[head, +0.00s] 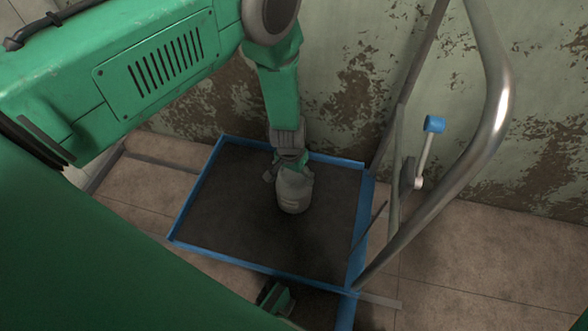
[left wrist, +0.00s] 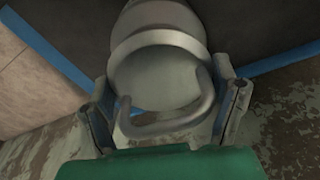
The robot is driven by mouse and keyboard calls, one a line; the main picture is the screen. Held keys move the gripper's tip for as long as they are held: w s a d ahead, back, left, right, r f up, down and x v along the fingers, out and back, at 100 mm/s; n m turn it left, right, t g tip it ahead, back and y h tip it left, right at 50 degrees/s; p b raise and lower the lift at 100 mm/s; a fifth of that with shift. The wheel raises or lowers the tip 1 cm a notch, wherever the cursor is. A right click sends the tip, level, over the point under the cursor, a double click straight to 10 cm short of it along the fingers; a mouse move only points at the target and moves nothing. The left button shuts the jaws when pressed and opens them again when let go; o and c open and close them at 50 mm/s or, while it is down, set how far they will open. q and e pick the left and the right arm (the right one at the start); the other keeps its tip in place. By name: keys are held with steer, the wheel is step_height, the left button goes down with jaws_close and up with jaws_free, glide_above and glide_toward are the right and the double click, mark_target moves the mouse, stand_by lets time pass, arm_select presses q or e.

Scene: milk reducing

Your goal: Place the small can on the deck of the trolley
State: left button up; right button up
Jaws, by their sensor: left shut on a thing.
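The small can (head: 294,190) is pale grey and rounded, and it hangs below my left gripper (head: 288,160) over the dark deck of the trolley (head: 225,200). The deck has a blue rim. In the left wrist view the can (left wrist: 160,75) shows its round end and a curved handle between the two fingers of my left gripper (left wrist: 168,110). The gripper is shut on the can. I cannot tell whether the can's underside touches the deck.
The trolley's bent metal handle (head: 497,110) rises at the right, with a blue-tipped lever (head: 434,124) beside it. A peeling wall (head: 345,80) stands close behind the deck. The deck around the can is bare. Tiled floor (head: 470,250) lies to the right.

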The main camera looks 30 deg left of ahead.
arm_select(q)
steer(key=shift+w+f, duration=0.15)
steer(key=o, duration=1.6)
steer(key=shift+o, duration=0.2)
step_height(320, 180, up, 12)
steer(key=s+p, duration=0.2)
steer(key=p, duration=0.3)
steer(key=s+a+r, duration=0.1)
steer(key=s+a, duration=0.2)
steer(key=s, duration=2.4)
steer(key=shift+g, duration=0.4)
